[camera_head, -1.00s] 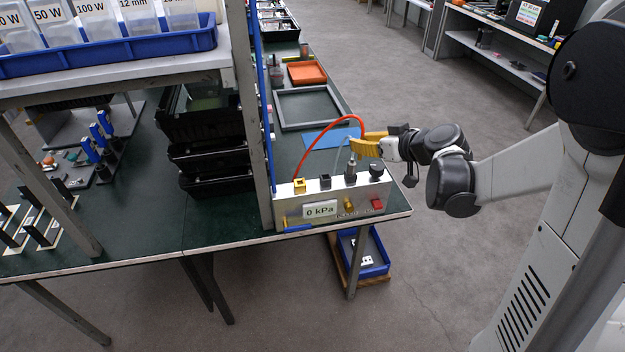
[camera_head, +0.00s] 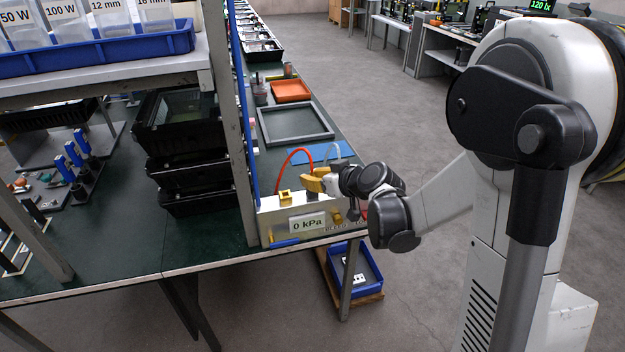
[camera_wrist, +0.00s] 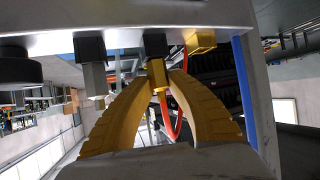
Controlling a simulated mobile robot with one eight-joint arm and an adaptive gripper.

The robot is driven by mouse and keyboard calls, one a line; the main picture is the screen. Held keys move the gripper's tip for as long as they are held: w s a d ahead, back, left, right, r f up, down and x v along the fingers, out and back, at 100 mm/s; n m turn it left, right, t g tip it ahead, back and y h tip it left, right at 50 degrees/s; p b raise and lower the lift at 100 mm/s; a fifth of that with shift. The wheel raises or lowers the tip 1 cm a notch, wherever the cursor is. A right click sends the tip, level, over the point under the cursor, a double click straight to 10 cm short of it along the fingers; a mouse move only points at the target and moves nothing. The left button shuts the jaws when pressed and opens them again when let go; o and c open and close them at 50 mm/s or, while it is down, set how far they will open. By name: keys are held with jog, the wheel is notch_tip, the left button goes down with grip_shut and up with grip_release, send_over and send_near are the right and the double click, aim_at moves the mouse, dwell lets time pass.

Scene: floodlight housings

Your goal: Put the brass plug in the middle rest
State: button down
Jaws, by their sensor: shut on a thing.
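My gripper (camera_wrist: 158,88) is shut on the brass plug (camera_wrist: 160,91), whose red tube loops away in the wrist view. The plug's end meets the black middle rest (camera_wrist: 155,45); I cannot tell how deep it sits. A brass-coloured square socket (camera_wrist: 201,41) is on one side of it, and a black rest (camera_wrist: 90,47) with a silver plug (camera_wrist: 94,80) on the other. In the head view my gripper (camera_head: 313,182) is over the metal box (camera_head: 285,222), beside the brass-coloured socket (camera_head: 285,197). It hides the middle rest and the plug there.
A round black knob (camera_wrist: 20,66) is at the box's other end in the wrist view. The red tube (camera_head: 291,155) arches behind the box. A grey frame (camera_head: 295,124) and an orange tray (camera_head: 291,91) lie further back. A shelf post (camera_head: 235,130) stands close to the left.

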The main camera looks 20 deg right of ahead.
jog(key=shift+f, duration=0.2)
jog(key=c, duration=1.3)
grip_release()
jog(key=shift+c, duration=0.2)
jog(key=shift+r, duration=0.1)
jog(key=shift+s+d+r, duration=0.15)
jog(key=shift+r, duration=0.2)
jog(key=p+v, duration=0.4)
jog(key=v, duration=0.7)
jog(key=s+a+r+m+g+h, duration=0.2)
jog(key=s, duration=0.8)
jog(key=s+a+r+m+g+h, duration=0.1)
jog(key=s+a+m+g+h, duration=0.1)
jog(key=s, duration=0.8)
jog(key=shift+s+r+h, duration=0.2)
jog(key=shift+r+h, duration=0.1)
jog(key=shift+r, duration=0.1)
